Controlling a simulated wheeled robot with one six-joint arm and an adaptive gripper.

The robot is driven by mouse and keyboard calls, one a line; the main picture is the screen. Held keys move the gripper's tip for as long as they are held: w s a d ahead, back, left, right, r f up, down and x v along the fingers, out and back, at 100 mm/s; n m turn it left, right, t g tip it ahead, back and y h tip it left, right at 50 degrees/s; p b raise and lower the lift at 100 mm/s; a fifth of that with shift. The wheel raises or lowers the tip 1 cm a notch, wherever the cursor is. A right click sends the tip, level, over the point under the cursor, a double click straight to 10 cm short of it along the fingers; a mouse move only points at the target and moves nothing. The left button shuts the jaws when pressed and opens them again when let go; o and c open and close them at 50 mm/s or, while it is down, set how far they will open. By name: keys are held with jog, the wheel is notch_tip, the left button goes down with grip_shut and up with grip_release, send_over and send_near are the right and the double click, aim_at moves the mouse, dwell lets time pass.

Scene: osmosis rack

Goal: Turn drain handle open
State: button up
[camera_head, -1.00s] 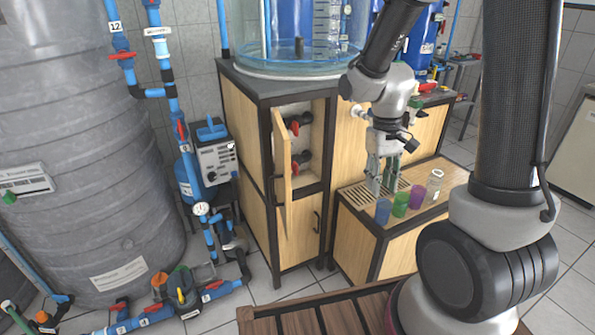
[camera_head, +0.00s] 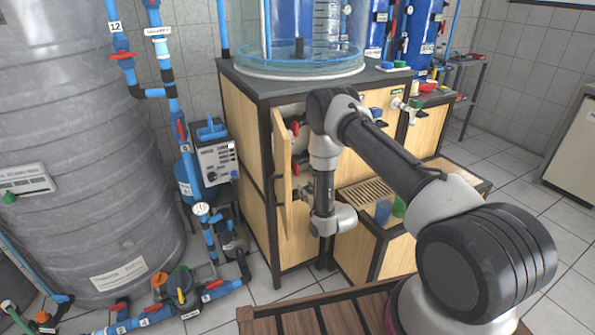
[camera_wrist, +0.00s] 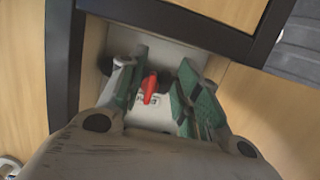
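The cabinet holds two red handles in the head view, an upper one (camera_head: 294,128) and a lower one (camera_head: 295,167). Which is the drain handle is not readable here. My gripper (camera_head: 304,192) is at the cabinet opening, low, mostly hidden by the door and my wrist. In the wrist view my gripper (camera_wrist: 157,92) is open, its green-padded fingers apart. One red handle (camera_wrist: 150,88) shows in the gap between them, in front of a pale panel. It appears untouched by either finger.
The wooden cabinet door (camera_head: 282,190) stands open just left of my gripper. A dark frame (camera_wrist: 185,32) borders the opening in the wrist view. A slatted tray (camera_head: 365,193) with a blue cup (camera_head: 383,211) and a green cup (camera_head: 399,206) is on the right.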

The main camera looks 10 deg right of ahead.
aim_at(297, 169)
jog(key=w+r, duration=0.1)
jog(key=w, duration=0.1)
jog(key=w+a+r+t, duration=0.1)
jog(key=w+r, duration=0.1)
jog(key=w, duration=0.1)
jog(key=w+a+r+t, duration=0.1)
jog(key=w+r, duration=0.1)
jog(key=w, duration=0.1)
jog(key=shift+a+y, duration=0.1)
jog(key=shift+y, duration=0.2)
jog(key=shift+c, duration=0.5)
grip_shut()
